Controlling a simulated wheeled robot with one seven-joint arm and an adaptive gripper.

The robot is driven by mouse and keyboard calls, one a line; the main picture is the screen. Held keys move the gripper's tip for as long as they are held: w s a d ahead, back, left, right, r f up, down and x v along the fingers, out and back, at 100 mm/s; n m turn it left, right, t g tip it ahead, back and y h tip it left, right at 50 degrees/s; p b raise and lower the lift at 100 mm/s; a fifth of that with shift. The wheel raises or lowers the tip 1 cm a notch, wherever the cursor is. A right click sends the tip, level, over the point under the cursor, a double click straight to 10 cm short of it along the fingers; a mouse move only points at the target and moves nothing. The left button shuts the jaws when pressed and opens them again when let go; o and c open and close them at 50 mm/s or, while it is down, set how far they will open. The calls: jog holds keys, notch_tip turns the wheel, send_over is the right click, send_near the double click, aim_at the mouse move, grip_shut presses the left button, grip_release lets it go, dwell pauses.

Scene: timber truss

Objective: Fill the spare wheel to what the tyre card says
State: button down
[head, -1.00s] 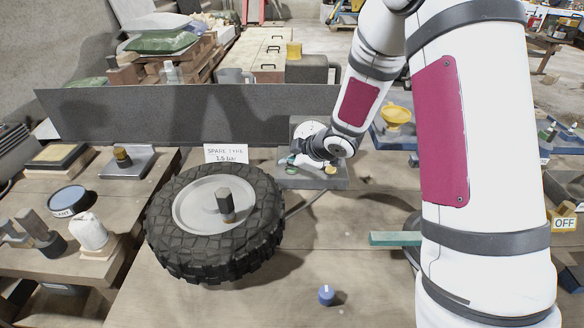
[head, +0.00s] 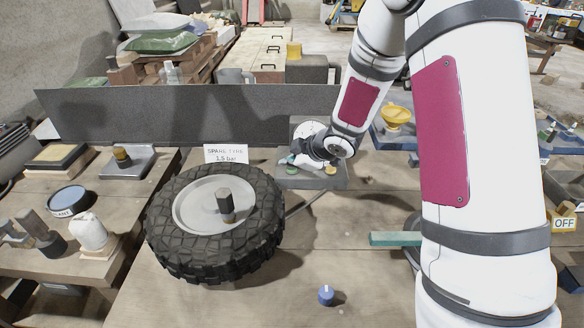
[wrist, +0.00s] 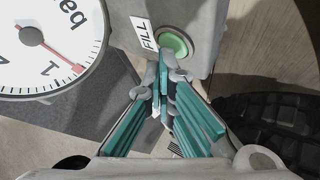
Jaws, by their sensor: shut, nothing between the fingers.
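The spare wheel (head: 216,220), a knobbly black tyre on a pale rim, lies flat on the bench. Behind it stands the white tyre card (head: 226,154), reading "SPARE TYRE" and a small figure that looks like 1.8 bar. The inflator's round gauge (wrist: 45,45) shows in the wrist view, its red needle a little past the 1. Beside it is a green button (wrist: 173,45) labelled FILL. My gripper (wrist: 163,75) is shut and empty, its fingertips at the button's lower edge; I cannot tell whether they press it. In the head view my wrist partly hides the inflator (head: 312,180).
A blue cap (head: 326,295) lies on the bench in front of the wheel. A dark hose (head: 306,203) runs between inflator and wheel. A grey upright panel (head: 190,115) stands behind. A green bar (head: 395,238) lies at right, partly behind my arm. The front bench is mostly clear.

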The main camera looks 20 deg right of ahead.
aim_at(290, 171)
jog(key=shift+r+p, duration=0.9)
notch_tip(290, 171, up, 5)
jog(key=p, duration=0.5)
dwell(0.4)
